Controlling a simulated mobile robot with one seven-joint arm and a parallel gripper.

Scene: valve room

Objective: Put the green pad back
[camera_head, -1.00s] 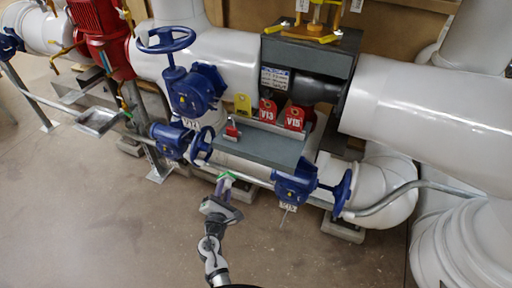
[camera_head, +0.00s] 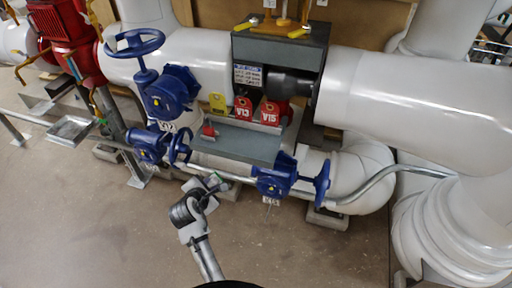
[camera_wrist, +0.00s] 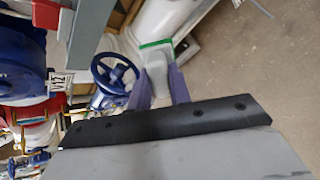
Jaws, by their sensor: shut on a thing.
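The green pad shows in the wrist view as a green edge (camera_wrist: 155,44) on a pale grey body. It sits between the two purple fingers of my gripper (camera_wrist: 160,78), which is shut on it. In the head view my gripper (camera_head: 211,183) is in front of the pipes, below the grey shelf (camera_head: 240,145), and is tilted up to the right. Only a small bit of green (camera_head: 213,178) shows there. The fingers and part of the pad are hard to make out in that view.
The grey shelf carries a small red item (camera_head: 208,130), with yellow and red tags behind it. Blue valves stand left (camera_head: 148,145) and right (camera_head: 275,177) of my gripper, close by. A metal tray (camera_head: 70,130) is at the far left. The floor in front is clear.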

